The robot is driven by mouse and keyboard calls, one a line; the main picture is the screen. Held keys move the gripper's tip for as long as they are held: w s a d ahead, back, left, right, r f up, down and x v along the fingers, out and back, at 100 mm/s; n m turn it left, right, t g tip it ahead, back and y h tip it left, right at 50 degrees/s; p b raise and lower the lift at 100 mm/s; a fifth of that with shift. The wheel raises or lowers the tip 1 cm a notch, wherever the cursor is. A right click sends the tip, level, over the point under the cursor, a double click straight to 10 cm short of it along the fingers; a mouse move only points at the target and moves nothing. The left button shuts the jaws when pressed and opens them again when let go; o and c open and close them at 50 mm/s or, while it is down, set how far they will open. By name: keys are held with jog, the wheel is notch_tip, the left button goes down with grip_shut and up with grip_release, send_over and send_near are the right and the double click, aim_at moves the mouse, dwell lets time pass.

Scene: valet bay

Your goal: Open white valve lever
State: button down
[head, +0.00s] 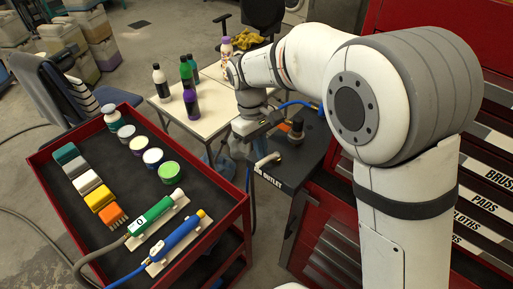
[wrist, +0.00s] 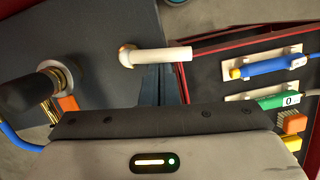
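The white valve lever (wrist: 160,55) is a short white bar on a brass-coloured pivot. In the wrist view it points right from the edge of the dark outlet panel (wrist: 85,30). In the head view the lever (head: 267,159) sits on the left part of the panel, which is lettered with a partly covered "OUTLET" label.
A black-handled brass fitting (wrist: 45,85) with a blue hose stands beside the lever. A red cart (head: 85,205) with brushes, jars and two hose-fed tools is at left. A white table (head: 205,115) with bottles stands behind. Red drawers (head: 480,130) are at right.

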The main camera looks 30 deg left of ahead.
jog(key=shift+w+d, duration=0.1)
jog(key=shift+r, duration=0.1)
jog(key=shift+w+r+p, duration=0.1)
jog(key=shift+r+p, duration=0.35)
jog(key=shift+p, duration=0.05)
jog(key=p+v, duration=0.7)
jog(key=v, duration=0.2)
jog(key=shift+f, duration=0.1)
